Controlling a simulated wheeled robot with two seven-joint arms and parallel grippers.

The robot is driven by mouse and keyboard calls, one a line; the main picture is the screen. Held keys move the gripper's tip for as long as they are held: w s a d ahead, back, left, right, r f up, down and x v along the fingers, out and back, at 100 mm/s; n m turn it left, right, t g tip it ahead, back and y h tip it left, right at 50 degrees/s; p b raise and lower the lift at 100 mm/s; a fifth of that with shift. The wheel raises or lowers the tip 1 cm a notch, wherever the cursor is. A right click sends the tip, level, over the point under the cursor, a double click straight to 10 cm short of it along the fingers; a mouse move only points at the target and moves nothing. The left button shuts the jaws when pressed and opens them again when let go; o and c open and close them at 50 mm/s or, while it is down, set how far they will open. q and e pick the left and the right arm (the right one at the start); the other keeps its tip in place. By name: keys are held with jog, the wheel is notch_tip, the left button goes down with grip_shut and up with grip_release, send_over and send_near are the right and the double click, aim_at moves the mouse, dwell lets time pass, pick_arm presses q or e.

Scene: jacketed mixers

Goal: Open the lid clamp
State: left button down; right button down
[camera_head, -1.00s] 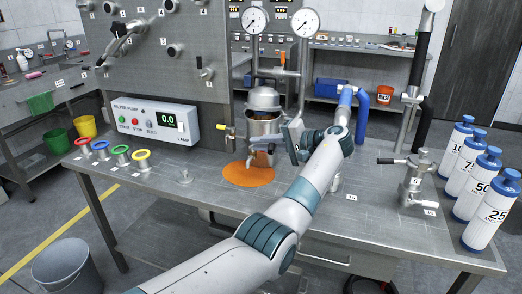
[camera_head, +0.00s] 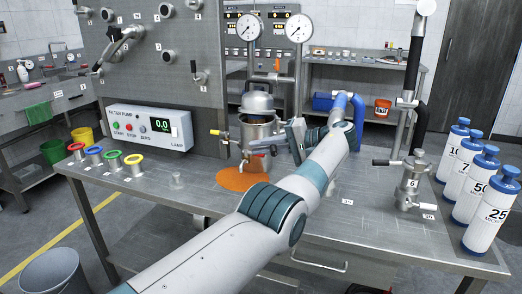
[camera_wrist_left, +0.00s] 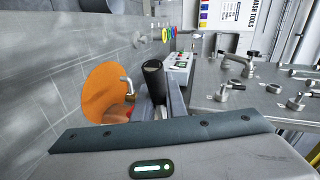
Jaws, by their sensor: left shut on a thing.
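A steel jacketed mixer vessel (camera_head: 258,133) with a domed lid (camera_head: 257,103) stands on the bench, with an orange round mat (camera_head: 240,179) below it. My left gripper (camera_head: 283,140) is at the vessel's right side, just below lid height. In the left wrist view, my left gripper (camera_wrist_left: 157,92) is shut on a black cylindrical handle (camera_wrist_left: 153,75), which I take for the lid clamp's handle. The rest of the clamp is hidden by the gripper, so its position cannot be told. My right gripper is not in view.
A yellow-handled valve (camera_head: 216,132) sticks out left of the vessel. Two gauges (camera_head: 298,28) rise behind it. The pump box (camera_head: 150,128) and coloured rings (camera_head: 114,155) are to the left. A steel fitting (camera_head: 412,180) and white bottles (camera_head: 488,215) stand right.

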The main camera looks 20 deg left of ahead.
pick_arm(q)
jog(key=shift+d, duration=0.1)
jog(key=c, duration=2)
grip_release()
jog(key=shift+o, duration=1)
jog(key=shift+w+d, duration=0.1)
jog(key=shift+d, duration=0.05)
